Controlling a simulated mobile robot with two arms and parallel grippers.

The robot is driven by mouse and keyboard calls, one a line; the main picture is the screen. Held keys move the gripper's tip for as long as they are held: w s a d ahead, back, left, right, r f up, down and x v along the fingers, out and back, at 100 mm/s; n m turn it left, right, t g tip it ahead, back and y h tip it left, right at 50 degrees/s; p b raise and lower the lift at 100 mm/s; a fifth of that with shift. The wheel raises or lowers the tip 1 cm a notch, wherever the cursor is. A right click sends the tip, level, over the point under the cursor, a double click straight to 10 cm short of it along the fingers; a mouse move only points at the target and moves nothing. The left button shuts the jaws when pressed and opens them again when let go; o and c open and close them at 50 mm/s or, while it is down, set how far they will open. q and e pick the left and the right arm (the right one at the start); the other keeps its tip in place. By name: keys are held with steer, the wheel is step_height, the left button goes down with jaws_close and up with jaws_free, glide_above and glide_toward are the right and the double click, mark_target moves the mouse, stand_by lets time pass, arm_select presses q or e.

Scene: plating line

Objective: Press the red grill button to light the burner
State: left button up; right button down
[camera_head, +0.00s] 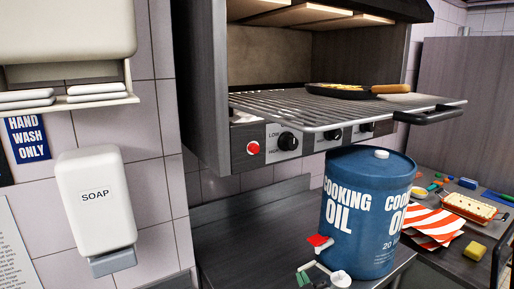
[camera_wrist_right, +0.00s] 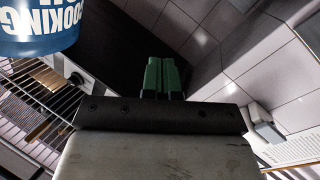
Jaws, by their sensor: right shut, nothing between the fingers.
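The red grill button (camera_head: 253,147) sits on the left end of the control panel (camera_head: 270,150) below the grill rack (camera_head: 310,105), left of the black knobs. Nothing touches it in the head view. My right gripper shows as a small green part (camera_head: 303,279) low in the head view, apart from the button, below and to its right. In the right wrist view its green fingers (camera_wrist_right: 161,78) are together and empty. The button cannot be made out in the wrist view. My left gripper is in neither view.
A blue cooking oil drum (camera_head: 368,215) with a red tap (camera_head: 320,242) stands on the counter below the grill. A pan (camera_head: 340,90) rests on the rack, whose handle (camera_head: 428,115) juts out. A soap dispenser (camera_head: 95,200) hangs on the left wall. The space before the button looks clear.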

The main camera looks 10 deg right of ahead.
step_height(320, 180, up, 18)
steer(key=w+a+n+t+y, duration=0.1)
steer(key=a+n+t+y, duration=0.1)
steer(key=n+t+y, duration=0.25)
steer(key=n+y+p, duration=0.1)
steer(key=n+y, duration=0.9)
glide_toward(254, 149)
steer(key=s+r, duration=0.6)
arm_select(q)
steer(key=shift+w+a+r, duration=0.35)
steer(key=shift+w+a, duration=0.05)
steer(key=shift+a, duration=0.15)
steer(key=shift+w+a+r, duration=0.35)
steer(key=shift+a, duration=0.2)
arm_select(e)
steer(key=shift+s+d+r+m+t, duration=0.1)
steer(key=shift+d+r+m+t, duration=0.05)
steer(key=shift+d+m+t, duration=0.1)
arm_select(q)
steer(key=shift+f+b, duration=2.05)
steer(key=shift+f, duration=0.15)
arm_select(e)
steer(key=shift+w+a, duration=0.45)
steer(key=shift+w, duration=0.95)
steer(key=shift+w+a, duration=0.5)
steer(key=shift+w, duration=0.95)
steer(key=shift+w+a, duration=0.45)
steer(key=shift+w, duration=0.95)
